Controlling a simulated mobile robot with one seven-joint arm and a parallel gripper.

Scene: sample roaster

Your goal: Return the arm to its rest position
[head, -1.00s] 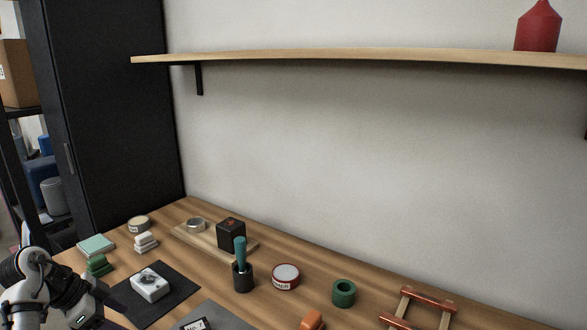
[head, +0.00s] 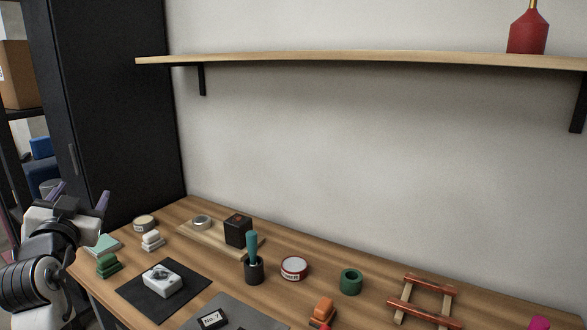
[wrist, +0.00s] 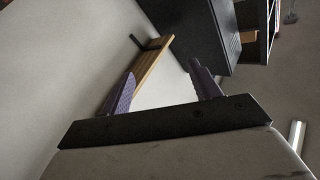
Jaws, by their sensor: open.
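My gripper (head: 80,196) is at the left edge of the head view, raised beside the left end of the wooden table (head: 200,290). Its two purple fingers point upward and stand apart, with nothing between them. In the wrist view my gripper (wrist: 163,92) is also open and empty, and the wall shelf (wrist: 145,68) and dark cabinet (wrist: 185,30) show beyond the fingers. My arm folds below the gripper at the lower left of the head view.
Near my arm on the table are a mint-green block (head: 104,245), a dark green block (head: 108,266), white blocks (head: 152,240) and a white device (head: 162,280) on a black mat (head: 137,297). The black cabinet (head: 110,100) stands behind. A red bottle (head: 527,33) is on the shelf.

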